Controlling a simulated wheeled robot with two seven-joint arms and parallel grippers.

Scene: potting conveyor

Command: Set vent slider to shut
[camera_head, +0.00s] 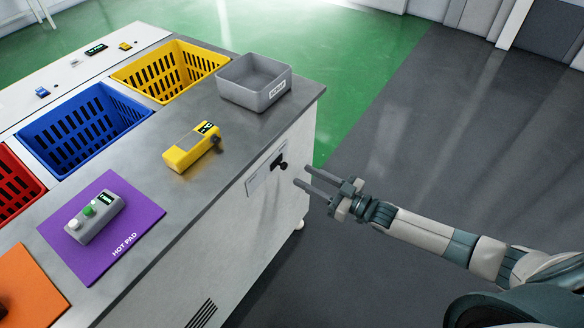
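The vent slider (281,165) is a small black knob on a pale plate (257,183) with a dark slot, set on the white side panel of the bench. The knob stands near the plate's right end. The markings on the plate are too small to read. My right gripper (302,175) comes in from the right, with its two dark fingers apart and pointing at the knob. The fingertips are close to the knob, and nothing shows between them. I cannot tell exactly how far they are from it. My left gripper is not in view.
On the bench top are a grey bin (240,92), a yellow device (190,150) and a purple hot pad (145,205) with a grey button box (95,217). Yellow (205,62), blue (60,165) and red (22,190) crates stand behind. The floor right of the bench is clear.

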